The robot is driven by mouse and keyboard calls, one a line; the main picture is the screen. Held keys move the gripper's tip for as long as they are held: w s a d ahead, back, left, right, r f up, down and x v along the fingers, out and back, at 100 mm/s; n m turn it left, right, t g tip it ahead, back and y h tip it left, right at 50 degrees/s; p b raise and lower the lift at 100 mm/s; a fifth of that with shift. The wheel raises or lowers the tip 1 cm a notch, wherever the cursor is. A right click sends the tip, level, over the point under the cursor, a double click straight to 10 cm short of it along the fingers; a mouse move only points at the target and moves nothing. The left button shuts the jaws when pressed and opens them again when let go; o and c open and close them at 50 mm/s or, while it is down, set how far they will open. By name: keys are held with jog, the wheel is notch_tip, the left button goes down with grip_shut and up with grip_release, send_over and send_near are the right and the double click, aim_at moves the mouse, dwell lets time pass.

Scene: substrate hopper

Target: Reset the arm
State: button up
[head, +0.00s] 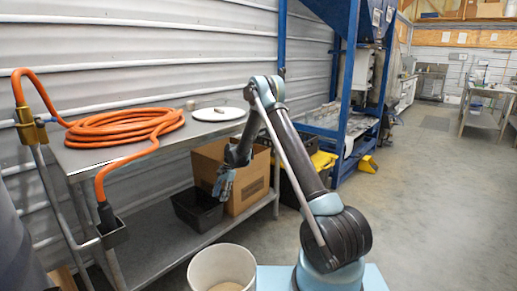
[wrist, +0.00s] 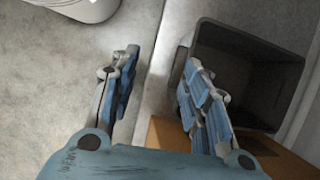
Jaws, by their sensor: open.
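My gripper (wrist: 158,85) is open in the wrist view, with its two blue-padded fingers apart and nothing between them. In the head view my gripper (head: 222,186) hangs down in front of a cardboard box, at the front of the metal table. My arm is bent, rising from my base and folding down to the left. In the wrist view the floor and a shelf edge lie below the fingers.
A steel table (head: 105,158) holds a coiled orange hose (head: 125,128) and a white disc (head: 218,114). Its lower shelf holds a black bin (head: 197,210) and a cardboard box (head: 253,180). A white bucket (head: 222,264) stands in front. The floor at right (head: 440,200) is clear.

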jog(key=s+d+r+n+t, duration=0.1)
jog(key=s+d+r, duration=0.4)
jog(key=d+r, duration=0.55)
jog(key=s+d+r+n+t, duration=0.15)
jog(key=s+d+r, duration=0.5)
jog(key=r, duration=0.65)
jog(key=s+d+r+n+h, duration=0.2)
jog(key=s+d+r, duration=0.5)
jog(key=s+d, duration=0.5)
jog(key=s+d+f+n, duration=0.1)
jog(key=s+d+f, duration=0.1)
jog(key=s, duration=0.5)
jog(key=s+d+f+n+t+h, duration=0.1)
jog(key=s+d+f, duration=0.2)
jog(key=s+d, duration=0.2)
jog(key=s+d+f+n+t, duration=0.1)
jog(key=s+d+f, duration=0.2)
jog(key=s, duration=0.8)
jog(key=shift+d+h, duration=0.3)
jog(key=shift+d, duration=0.1)
